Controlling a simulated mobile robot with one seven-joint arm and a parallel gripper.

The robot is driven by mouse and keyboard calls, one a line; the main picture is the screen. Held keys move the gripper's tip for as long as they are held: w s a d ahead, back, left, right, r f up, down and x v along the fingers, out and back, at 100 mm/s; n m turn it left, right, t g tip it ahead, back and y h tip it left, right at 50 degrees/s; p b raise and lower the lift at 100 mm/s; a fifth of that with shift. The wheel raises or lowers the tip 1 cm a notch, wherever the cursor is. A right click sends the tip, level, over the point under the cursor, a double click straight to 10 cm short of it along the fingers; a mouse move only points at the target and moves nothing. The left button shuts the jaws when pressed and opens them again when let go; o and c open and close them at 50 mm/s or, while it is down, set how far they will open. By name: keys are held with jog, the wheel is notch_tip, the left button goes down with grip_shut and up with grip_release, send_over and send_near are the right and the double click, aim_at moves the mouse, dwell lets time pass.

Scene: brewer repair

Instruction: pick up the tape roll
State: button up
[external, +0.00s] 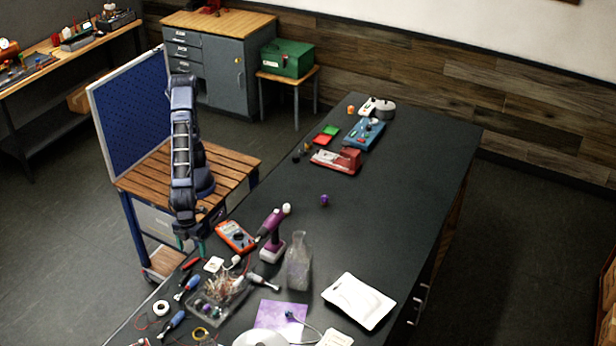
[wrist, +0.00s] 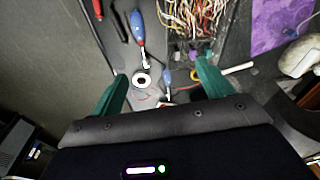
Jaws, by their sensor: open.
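A white tape roll (external: 161,308) lies flat on the dark bench near its left front edge. It also shows in the wrist view (wrist: 141,81) as a white ring with a dark centre, close to the left finger in the picture. A yellow ring (external: 200,334), perhaps another tape roll, lies further toward the bottom. My gripper (external: 189,238) is over the bench's left edge, beyond the tape roll and apart from it. In the wrist view my gripper (wrist: 162,74) has its green fingers wide apart, with nothing held.
Blue-handled screwdrivers (wrist: 138,26) lie close to the tape roll. A clear tray of wires (external: 222,292), an orange multimeter (external: 235,236), a purple drill (external: 271,238) and a glass bottle (external: 298,262) stand nearby. The bench's middle right is clear.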

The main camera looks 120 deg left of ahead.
aim_at(161, 307)
jog(key=s+d+f+m+g, duration=0.1)
jog(key=s+d+f+m, duration=0.15)
jog(key=d+f, duration=0.4)
jog(key=s+d+f+m, duration=0.1)
jog(key=s+d+f, duration=0.25)
jog(key=d, duration=0.55)
jog(key=f, duration=0.3)
jog(key=d+f, duration=0.1)
jog(key=f, duration=0.6)
jog(key=shift+s+d+f, duration=0.1)
jog(key=shift+s+d, duration=0.1)
jog(key=shift+s, duration=0.05)
jog(key=c, duration=1.1)
